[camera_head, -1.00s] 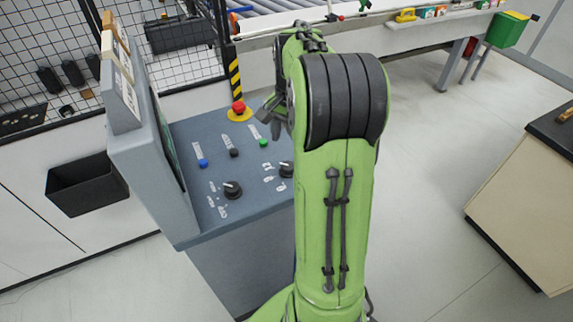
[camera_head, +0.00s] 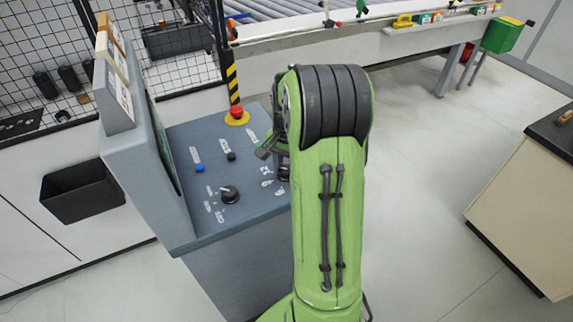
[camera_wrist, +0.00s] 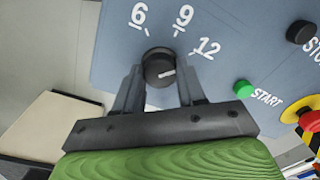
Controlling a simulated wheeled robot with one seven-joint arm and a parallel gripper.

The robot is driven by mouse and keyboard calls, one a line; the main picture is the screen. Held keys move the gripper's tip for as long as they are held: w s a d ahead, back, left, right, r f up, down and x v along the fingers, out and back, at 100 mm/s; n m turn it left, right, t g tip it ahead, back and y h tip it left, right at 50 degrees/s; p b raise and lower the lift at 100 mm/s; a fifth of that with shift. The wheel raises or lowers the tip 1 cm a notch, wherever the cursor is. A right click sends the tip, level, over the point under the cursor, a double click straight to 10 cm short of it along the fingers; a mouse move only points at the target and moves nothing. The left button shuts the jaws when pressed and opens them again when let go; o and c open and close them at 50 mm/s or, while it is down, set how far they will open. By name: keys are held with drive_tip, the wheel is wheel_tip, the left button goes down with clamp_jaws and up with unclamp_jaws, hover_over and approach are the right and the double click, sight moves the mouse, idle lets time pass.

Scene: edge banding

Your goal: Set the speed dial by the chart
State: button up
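The speed dial (camera_wrist: 159,67) is a round black knob on the blue-grey console, with the numbers 6, 9 and 12 around it. Its white mark points to the right in the wrist view, nearest the 12. My gripper (camera_wrist: 160,78) is open, with one finger on each side of the dial; small gaps seem to show, and contact cannot be told. In the head view the dial (camera_head: 284,173) is partly hidden by my arm. A printed sheet (camera_head: 122,92) on the upright panel is too small to read.
On the console (camera_head: 190,232) are another black knob (camera_head: 229,194), a blue button (camera_head: 200,168), a black button (camera_head: 231,157) and a red emergency stop (camera_head: 237,113). The green start button (camera_wrist: 243,89) is near my right finger in the wrist view.

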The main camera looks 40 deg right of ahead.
drive_tip(key=shift+c, duration=1.3)
drive_tip(key=shift+n, duration=0.3)
drive_tip(key=n+p, duration=0.1)
drive_tip(key=n, duration=0.2)
drive_tip(key=shift+n, duration=2.5)
drive_tip(key=o, duration=1.1)
drive_tip(key=shift+c, duration=0.2)
